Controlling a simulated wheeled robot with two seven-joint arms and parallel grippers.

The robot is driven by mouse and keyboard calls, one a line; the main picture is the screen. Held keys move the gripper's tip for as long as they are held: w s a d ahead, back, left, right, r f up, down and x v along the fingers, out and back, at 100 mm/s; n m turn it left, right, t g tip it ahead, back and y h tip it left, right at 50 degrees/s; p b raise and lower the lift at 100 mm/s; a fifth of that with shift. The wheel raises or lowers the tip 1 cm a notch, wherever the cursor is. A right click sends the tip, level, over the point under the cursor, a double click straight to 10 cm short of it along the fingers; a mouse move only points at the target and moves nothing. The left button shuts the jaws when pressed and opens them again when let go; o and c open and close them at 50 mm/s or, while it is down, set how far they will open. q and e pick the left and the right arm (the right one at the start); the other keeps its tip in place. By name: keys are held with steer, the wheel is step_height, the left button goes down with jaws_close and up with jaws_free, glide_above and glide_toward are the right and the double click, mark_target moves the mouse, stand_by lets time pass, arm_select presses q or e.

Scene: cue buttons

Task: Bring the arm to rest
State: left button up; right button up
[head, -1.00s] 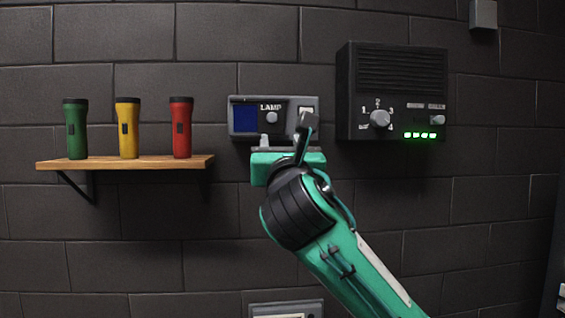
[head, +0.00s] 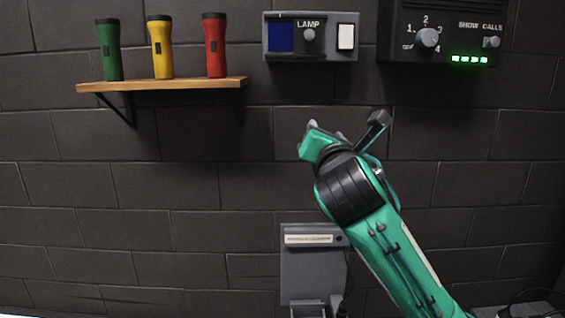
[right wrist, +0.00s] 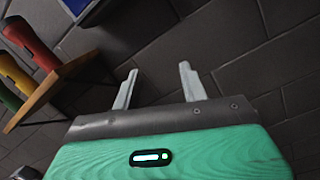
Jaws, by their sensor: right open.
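My right arm (head: 350,190) comes in from the lower right in the head view, teal and black. Its wrist end stands below the lamp panel, clear of the wall fittings. Its gripper fingers are mostly hidden behind the wrist in that view. In the right wrist view my right gripper (right wrist: 158,86) shows two grey fingers spread apart, with nothing between them and dark brick wall beyond. My left gripper is in neither view.
A lamp panel (head: 348,55) with a blue screen hangs above. A black call box (head: 400,52) with a dial and green lights is at upper right. A wooden shelf (head: 160,86) holds green, yellow and red flashlights. A grey wall unit (head: 298,265) sits below.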

steer(key=s+d+f+m+g, duration=0.25)
steer(key=f+m, duration=0.25)
steer(key=f, duration=0.7)
steer(key=s+d+f+m+g, duration=0.25)
steer(key=f+m, duration=0.25)
steer(key=f, duration=0.7)
steer(key=s+d+f+m+g, duration=0.2)
steer(key=s+f+m+g, duration=0.15)
steer(key=f, duration=0.95)
steer(key=s+d+f+m+g, duration=0.4)
steer(key=s+f+m, duration=0.5)
steer(key=s, duration=0.6)
steer(key=s+d+f+m+g, duration=0.35)
steer(key=s+f+m, duration=0.35)
steer(key=s+f, duration=0.6)
step_height(320, 180, down, 29)
steer(key=s+g+b, duration=0.1)
steer(key=s, duration=0.1)
steer(key=s+d+f+g+b, duration=0.1)
steer(key=s+d+f, duration=0.2)
steer(key=s+f, duration=1.6)
step_height(320, 180, down, 3)
steer(key=shift+s+n+g, duration=0.2)
steer(key=shift+n+g, duration=0.1)
steer(key=shift+n, duration=0.05)
